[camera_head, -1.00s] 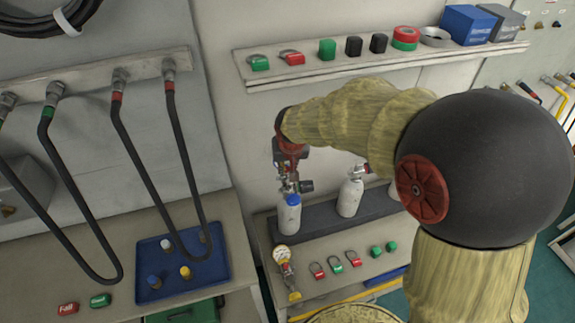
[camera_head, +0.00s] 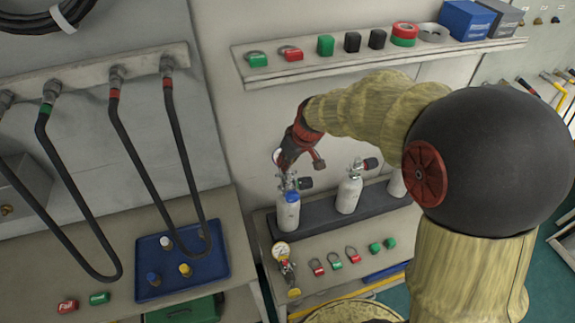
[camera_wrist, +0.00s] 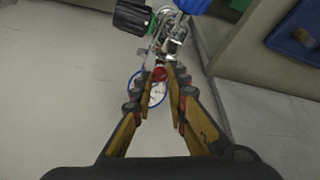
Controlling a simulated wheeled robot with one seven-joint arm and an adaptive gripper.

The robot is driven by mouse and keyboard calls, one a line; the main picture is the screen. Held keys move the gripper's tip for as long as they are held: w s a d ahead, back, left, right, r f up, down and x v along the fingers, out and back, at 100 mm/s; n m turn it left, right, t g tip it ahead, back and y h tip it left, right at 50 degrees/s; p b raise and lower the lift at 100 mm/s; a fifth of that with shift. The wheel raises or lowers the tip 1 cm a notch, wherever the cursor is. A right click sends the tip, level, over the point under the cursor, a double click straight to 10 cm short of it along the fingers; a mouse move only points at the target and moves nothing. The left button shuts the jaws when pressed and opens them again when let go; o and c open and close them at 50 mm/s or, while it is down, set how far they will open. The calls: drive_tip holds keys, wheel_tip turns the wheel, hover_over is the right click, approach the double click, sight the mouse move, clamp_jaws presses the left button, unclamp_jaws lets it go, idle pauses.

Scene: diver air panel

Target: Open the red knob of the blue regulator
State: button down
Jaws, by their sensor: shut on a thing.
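The red knob (camera_wrist: 159,74) shows between the fingertips of my gripper (camera_wrist: 160,76) in the wrist view, and the fingers are shut on it. Just behind the fingers is a white gauge with a blue rim (camera_wrist: 155,97), partly hidden by them. The metal regulator body (camera_wrist: 168,35) is beyond the knob, with a black handwheel (camera_wrist: 132,16) beside it. In the head view, my gripper (camera_head: 284,164) reaches down at a tilt to the top of the blue-collared cylinder (camera_head: 288,213). The knob itself cannot be made out there.
More grey cylinders (camera_head: 349,194) stand to the right in the dark rack (camera_head: 322,218). A gauge assembly (camera_head: 283,258) and several tags lie on the bench in front. A blue tray (camera_head: 215,279) and hanging black hoses (camera_head: 145,165) are to the left. A shelf (camera_head: 300,73) is above.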

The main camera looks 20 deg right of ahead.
idle(0.4)
drive_tip(key=c, duration=1.7)
unclamp_jaws()
drive_tip(key=shift+c, duration=0.2)
drive_tip(key=v, duration=1.2)
drive_tip(key=shift+d, duration=0.15)
